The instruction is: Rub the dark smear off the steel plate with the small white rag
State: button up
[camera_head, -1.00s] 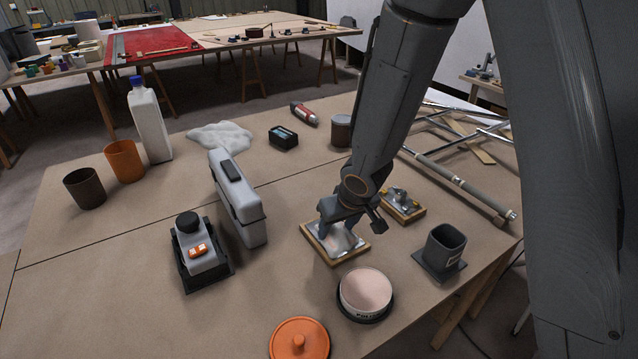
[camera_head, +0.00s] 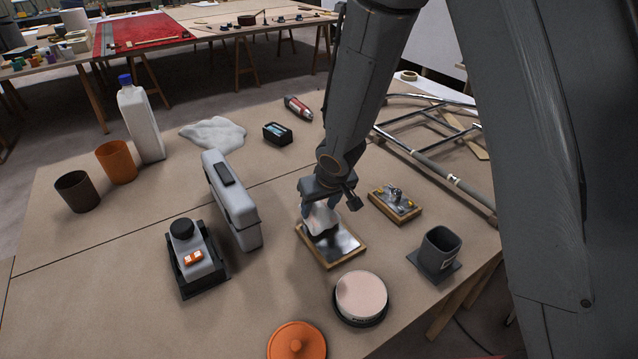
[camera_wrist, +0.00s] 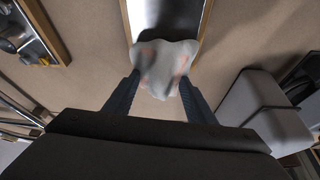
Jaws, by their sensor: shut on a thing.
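The steel plate (camera_head: 346,243) lies on a wooden board on the bench, near the middle of the head view. My gripper (camera_head: 321,208) is shut on the small white rag (camera_head: 319,221) over the plate's far left part. In the wrist view the rag (camera_wrist: 163,66) hangs bunched between my two fingers and covers the plate's nearer end. Whether the rag touches the plate is not clear. A dark area shows on the plate (camera_wrist: 168,35) beyond the rag; I cannot tell smear from shadow or reflection.
A grey case (camera_head: 233,203) stands left of the plate. A board with a metal fitting (camera_head: 395,202) is at right. A round pink-topped tin (camera_head: 361,296), an orange lid (camera_head: 297,342) and a grey square cup (camera_head: 440,250) are nearer. Open bench lies at front left.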

jog(key=shift+a+r+p, duration=0.2)
jog(key=shift+r+p, duration=0.15)
notch_tip(320, 180, up, 5)
jog(key=p, duration=0.7)
jog(key=shift+p, duration=0.3)
